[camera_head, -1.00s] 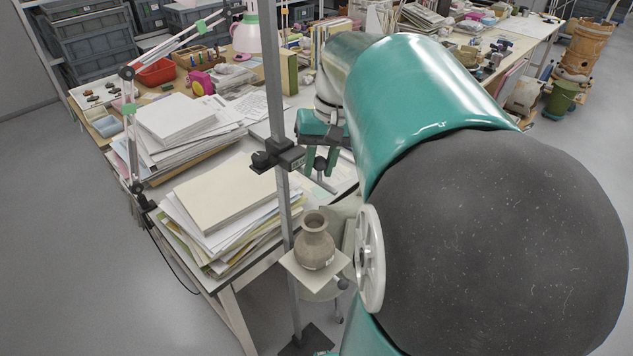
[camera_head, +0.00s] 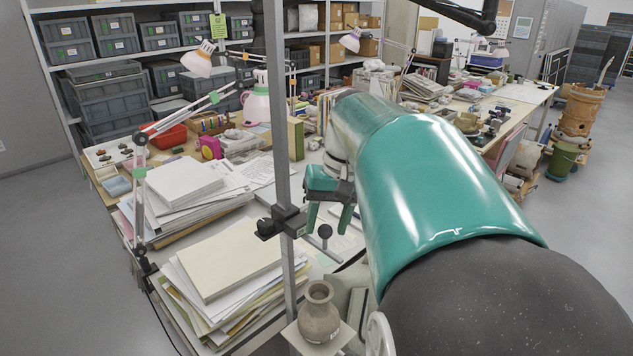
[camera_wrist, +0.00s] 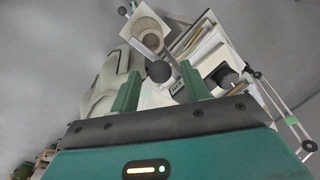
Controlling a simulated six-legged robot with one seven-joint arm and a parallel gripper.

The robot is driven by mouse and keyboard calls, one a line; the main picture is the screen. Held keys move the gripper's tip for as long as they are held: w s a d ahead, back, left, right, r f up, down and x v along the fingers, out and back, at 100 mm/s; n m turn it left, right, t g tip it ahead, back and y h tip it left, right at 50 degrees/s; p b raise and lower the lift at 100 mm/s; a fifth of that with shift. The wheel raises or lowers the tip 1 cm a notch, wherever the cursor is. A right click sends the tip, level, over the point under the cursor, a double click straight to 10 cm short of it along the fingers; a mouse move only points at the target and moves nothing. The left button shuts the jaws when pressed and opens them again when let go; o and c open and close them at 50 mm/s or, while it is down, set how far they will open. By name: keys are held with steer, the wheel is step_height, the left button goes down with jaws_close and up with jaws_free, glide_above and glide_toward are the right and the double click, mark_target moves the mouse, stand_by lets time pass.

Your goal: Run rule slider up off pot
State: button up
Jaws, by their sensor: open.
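The slider (camera_head: 283,221) is a black clamp on an upright metal rule (camera_head: 277,110). The brown clay pot (camera_head: 319,312) stands upright on a small pale platform, below the slider. My green gripper (camera_head: 329,228) is open, right of the slider and above the pot. A black ball knob (camera_head: 324,231) on a thin stem shows between the fingertips, apart from both; I cannot tell if it joins the slider. In the wrist view the knob (camera_wrist: 159,71) is beyond and between my open fingers (camera_wrist: 159,80), with the pot (camera_wrist: 147,40) farther off.
Paper stacks (camera_head: 232,262) lie on the table left of the rule. A jointed lamp arm (camera_head: 140,195) rises at the table's left edge. Floor at the left is clear.

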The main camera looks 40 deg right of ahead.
step_height(320, 180, up, 11)
steer(key=s+d, duration=0.1)
steer(key=shift+d, duration=0.4)
steer(key=shift+a, duration=0.1)
steer(key=s+a+f+n+t+h, duration=0.1)
steer(key=a+f+n+t, duration=0.1)
steer(key=a+f, duration=0.6)
steer(key=s+a+f+n+t, duration=0.2)
steer(key=a+f+n, duration=0.2)
steer(key=a+f, duration=0.5)
steer(key=a, duration=0.8)
steer(key=shift+h, duration=0.4)
steer(key=shift+d, duration=0.1)
